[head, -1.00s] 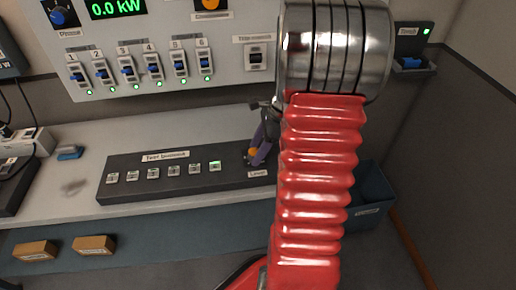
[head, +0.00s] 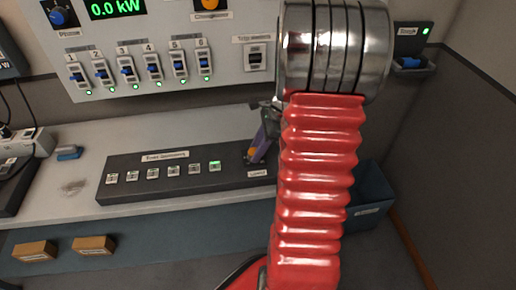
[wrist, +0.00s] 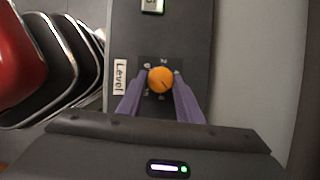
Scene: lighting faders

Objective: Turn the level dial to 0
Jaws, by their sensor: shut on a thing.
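The level dial is an orange round knob (wrist: 160,80) with a dark pointer line, beside a "Level" label (wrist: 120,77) in the wrist view. The pointer line slants toward the lower right in that view; the scale marks are too small to read fully. My gripper (wrist: 161,84) has its two purple fingers on either side of the knob, closed on it. In the head view my gripper (head: 259,150) reaches down to the right end of the dark console (head: 130,190), and the dial (head: 252,154) is partly hidden behind a finger.
Several console buttons (head: 173,170) sit left of the dial, the rightmost lit green. A wall panel (head: 230,70) with several blue switches rises behind. A blue bin (head: 370,195) is at the right. The desk left of the console is mostly clear.

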